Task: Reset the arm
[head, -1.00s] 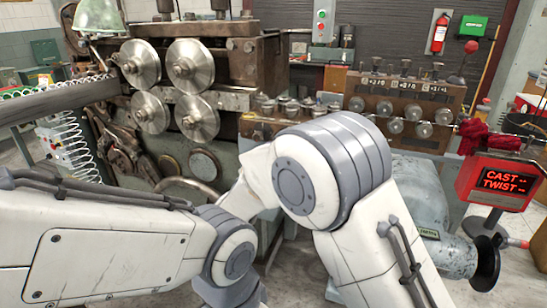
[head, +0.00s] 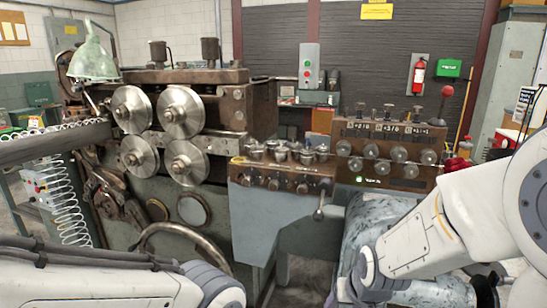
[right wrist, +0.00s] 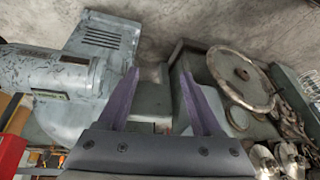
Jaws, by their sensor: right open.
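My right arm (head: 455,225) reaches in from the right edge of the head view and bends down to the bottom, in front of the grey motor housing. Its gripper (right wrist: 158,75) shows in the right wrist view with two purple fingers spread apart and nothing between them. It points toward the machine's grey lower body, with the handwheel (right wrist: 242,78) to the right of the fingers. My left arm (head: 90,280) lies low along the bottom left of the head view. Its gripper is out of view.
The spring coiler has several steel rollers (head: 180,111) and a knob panel (head: 385,160). A wire spring (head: 68,200) hangs at left. The grey motor housing (head: 370,222) stands close beside my right arm. A red-knobbed lever (head: 447,91) rises at right.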

